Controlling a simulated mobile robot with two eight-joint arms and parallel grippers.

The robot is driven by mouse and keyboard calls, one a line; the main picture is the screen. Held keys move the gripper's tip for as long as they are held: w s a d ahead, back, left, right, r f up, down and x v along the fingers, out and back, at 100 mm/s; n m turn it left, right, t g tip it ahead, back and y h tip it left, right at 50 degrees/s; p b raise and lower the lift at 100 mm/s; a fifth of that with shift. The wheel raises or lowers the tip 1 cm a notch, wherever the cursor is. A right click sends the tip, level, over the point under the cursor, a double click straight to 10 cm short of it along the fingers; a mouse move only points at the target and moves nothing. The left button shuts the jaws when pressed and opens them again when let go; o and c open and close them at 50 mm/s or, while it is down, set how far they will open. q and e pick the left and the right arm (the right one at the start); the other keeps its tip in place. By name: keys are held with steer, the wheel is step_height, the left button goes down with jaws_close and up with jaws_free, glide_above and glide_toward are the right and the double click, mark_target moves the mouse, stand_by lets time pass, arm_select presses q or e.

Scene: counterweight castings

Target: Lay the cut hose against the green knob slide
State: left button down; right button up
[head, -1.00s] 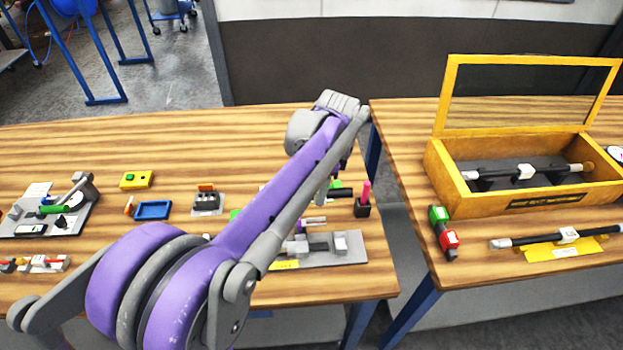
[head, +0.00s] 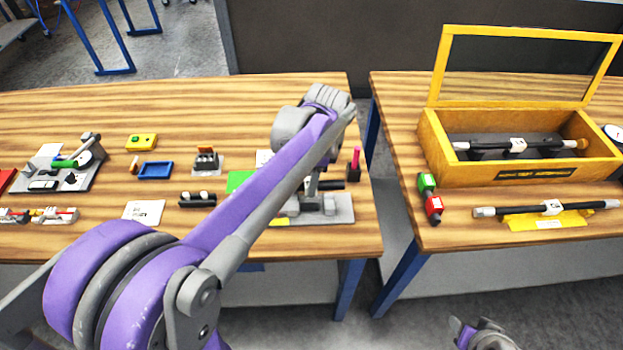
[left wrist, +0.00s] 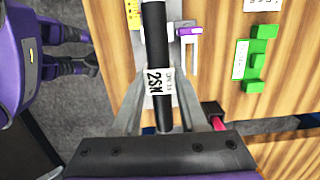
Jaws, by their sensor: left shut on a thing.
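In the left wrist view my left gripper (left wrist: 162,98) is shut on the cut hose (left wrist: 157,40), a black tube with a white "2SN" label. A green knob (head: 65,163) is on a grey fixture at the far left. A green labelled block (left wrist: 257,60) lies beside the plate. My right gripper (head: 487,335) barely shows, bottom right.
A pink peg in a black holder (head: 354,164) stands near the plate. A blue tray (head: 155,169) and yellow box (head: 142,141) lie left. A gap separates the tables. The right table holds a yellow open-lidded case (head: 520,173), a red-green block (head: 430,198) and a rod on a yellow stand (head: 548,222).

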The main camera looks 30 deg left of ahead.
arm_select(q)
steer(key=shift+f, duration=0.1)
arm_select(e)
steer(key=shift+s+f, duration=0.1)
steer(key=shift+f, duration=0.05)
arm_select(q)
steer(key=b, duration=0.2)
glide_above(308, 206)
steer(key=d, duration=0.1)
steer(key=shift+w+f, duration=0.15)
steer(key=shift+f, duration=1.95)
steer(key=shift+f+b, duration=0.55)
steer(key=shift+f, duration=0.05)
arm_select(e)
steer(key=shift+s+f, duration=0.25)
steer(key=shift+f, duration=0.45)
steer(key=shift+s+f, duration=0.3)
steer(key=shift+f, duration=0.4)
steer(key=shift+s+f, duration=0.25)
steer(key=shift+f, duration=0.45)
arm_select(q)
steer(key=shift+f+b, duration=0.4)
steer(key=shift+f, duration=0.3)
arm_select(e)
steer(key=shift+s+f, duration=0.15)
steer(key=shift+f, duration=0.35)
arm_select(q)
steer(key=shift+a, duration=0.2)
steer(key=shift+c, duration=1.8)
jaws_free()
